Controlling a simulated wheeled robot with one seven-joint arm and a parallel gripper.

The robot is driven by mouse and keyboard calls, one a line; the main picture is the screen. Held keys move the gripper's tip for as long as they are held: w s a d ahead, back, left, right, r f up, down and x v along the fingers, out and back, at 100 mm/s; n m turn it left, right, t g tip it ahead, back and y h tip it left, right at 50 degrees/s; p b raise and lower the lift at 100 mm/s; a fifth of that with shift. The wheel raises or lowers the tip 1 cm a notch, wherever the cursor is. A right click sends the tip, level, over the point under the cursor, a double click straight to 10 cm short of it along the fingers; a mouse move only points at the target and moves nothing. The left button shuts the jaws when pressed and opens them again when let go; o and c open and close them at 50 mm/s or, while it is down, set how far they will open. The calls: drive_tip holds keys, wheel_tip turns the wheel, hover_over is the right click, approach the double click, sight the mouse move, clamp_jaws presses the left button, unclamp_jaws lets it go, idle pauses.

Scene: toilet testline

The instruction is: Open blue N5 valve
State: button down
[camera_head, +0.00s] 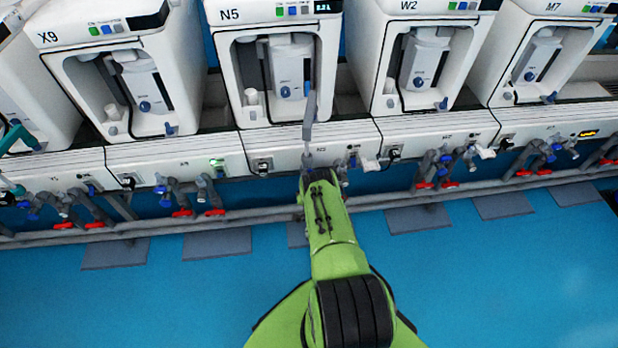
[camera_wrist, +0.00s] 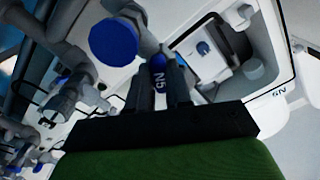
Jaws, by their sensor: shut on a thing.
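How far the valve is turned cannot be told.
A large round blue knob (camera_wrist: 113,42) is close to the left of my fingers in the wrist view. Neighbouring units X9 (camera_head: 65,40) and W2 (camera_head: 425,20) stand either side. Pipes with red handles (camera_head: 182,213) run along the front. The blue floor (camera_head: 150,300) is clear.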

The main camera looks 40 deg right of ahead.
drive_tip(key=n, duration=0.6)
drive_tip(key=shift+b, duration=0.3)
drive_tip(key=shift+n, duration=0.3)
drive_tip(key=c, duration=1.3)
unclamp_jaws()
